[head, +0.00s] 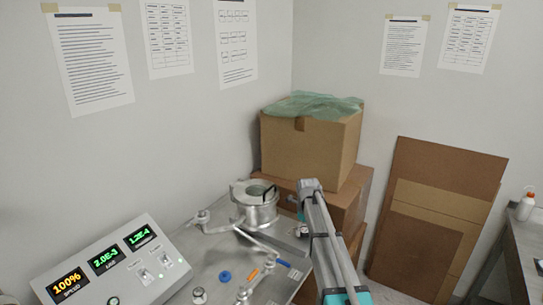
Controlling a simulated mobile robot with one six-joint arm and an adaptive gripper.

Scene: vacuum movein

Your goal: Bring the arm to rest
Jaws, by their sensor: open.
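My arm (325,240) reaches up from the bottom edge, right of centre, over the right side of the metal bench (225,265). It is grey with teal joint covers, and its far end is a grey joint in front of the cardboard boxes. I cannot make out my gripper or its fingers in the head view. A round metal chamber (260,212) with an open ring top and dark handles stands on the bench, left of the arm's far end.
A control panel (112,265) with lit displays stands at the left. Pipes, an orange-handled part (247,274) and a blue knob (225,276) lie ahead of it. Stacked boxes (310,140) are behind, cardboard sheets (435,215) lean right, and a bottle (525,205) stands on a side table.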

